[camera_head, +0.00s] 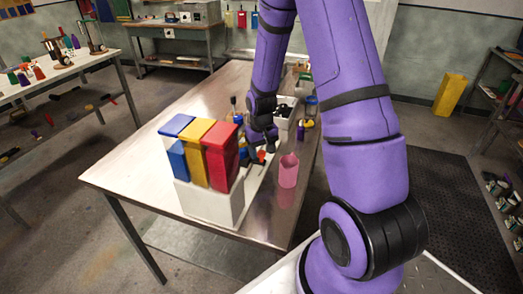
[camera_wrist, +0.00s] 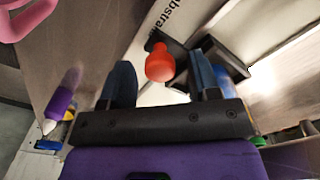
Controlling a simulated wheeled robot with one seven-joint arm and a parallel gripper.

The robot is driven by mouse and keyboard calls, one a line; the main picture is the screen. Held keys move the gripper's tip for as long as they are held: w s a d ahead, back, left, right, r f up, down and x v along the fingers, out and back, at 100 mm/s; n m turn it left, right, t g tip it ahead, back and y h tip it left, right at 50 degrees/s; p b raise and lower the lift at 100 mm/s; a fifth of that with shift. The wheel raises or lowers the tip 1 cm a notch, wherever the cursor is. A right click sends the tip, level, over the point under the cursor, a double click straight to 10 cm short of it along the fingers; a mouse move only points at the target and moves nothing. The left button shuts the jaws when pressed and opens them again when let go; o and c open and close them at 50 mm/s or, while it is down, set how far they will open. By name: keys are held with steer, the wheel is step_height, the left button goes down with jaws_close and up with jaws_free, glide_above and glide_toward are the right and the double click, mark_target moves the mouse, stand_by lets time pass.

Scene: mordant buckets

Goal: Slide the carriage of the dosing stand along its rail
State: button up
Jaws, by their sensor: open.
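The dosing stand (camera_head: 207,209) is a white block on the steel table with blue, yellow and red containers on top. A white strip with partly readable lettering (camera_wrist: 182,18) shows in the wrist view. A round orange-red knob (camera_wrist: 160,64) sits on a black part (camera_wrist: 222,57), which looks like the carriage. My gripper (camera_head: 258,146) is at the right side of the stand. In the wrist view my gripper (camera_wrist: 161,82) is open, its two blue-tipped fingers on either side of the knob, with visible gaps. The rail is mostly hidden in the head view by my arm and the containers.
A light bin with dark contents (camera_head: 285,111) and small bottles stand behind. The table's left part (camera_head: 130,170) is bare.

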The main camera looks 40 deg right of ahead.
jaws_close()
steer(key=w+d, duration=0.2)
steer(key=d, duration=0.1)
steer(key=w+d, duration=0.2)
steer(key=d, duration=0.1)
steer(key=w+d, duration=0.2)
steer(key=d, duration=0.1)
steer(key=shift+r, duration=0.1)
steer(key=shift+d, duration=0.1)
jaws_free()
step_height(320, 180, up, 11)
stand_by(0.4)
stand_by(0.5)
